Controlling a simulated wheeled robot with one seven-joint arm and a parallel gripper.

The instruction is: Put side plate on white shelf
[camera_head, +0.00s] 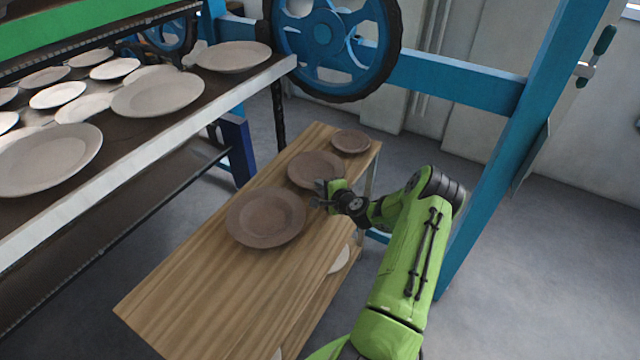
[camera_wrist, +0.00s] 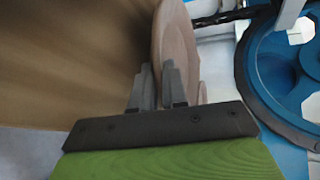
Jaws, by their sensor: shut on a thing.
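Three brown plates show on a wooden table in the head view: a large one (camera_head: 265,217) in front, a middle-sized one (camera_head: 314,167) behind it and a small one (camera_head: 350,141) at the far end. My gripper (camera_head: 323,196) is at the near right edge of the middle-sized plate and is shut on its rim. In the wrist view, that plate (camera_wrist: 175,42) shows nearly edge-on at the fingers (camera_wrist: 158,88). A white-edged shelf (camera_head: 150,140) stands at the left. I cannot tell whether the held plate touches the table.
Several pale plates (camera_head: 158,93) lie on the shelf. The wooden table (camera_head: 190,300) is bare toward its near left end. A pale plate (camera_head: 340,260) sits below the tabletop. A blue wheel (camera_head: 335,40) and blue frame (camera_head: 460,80) stand behind and right.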

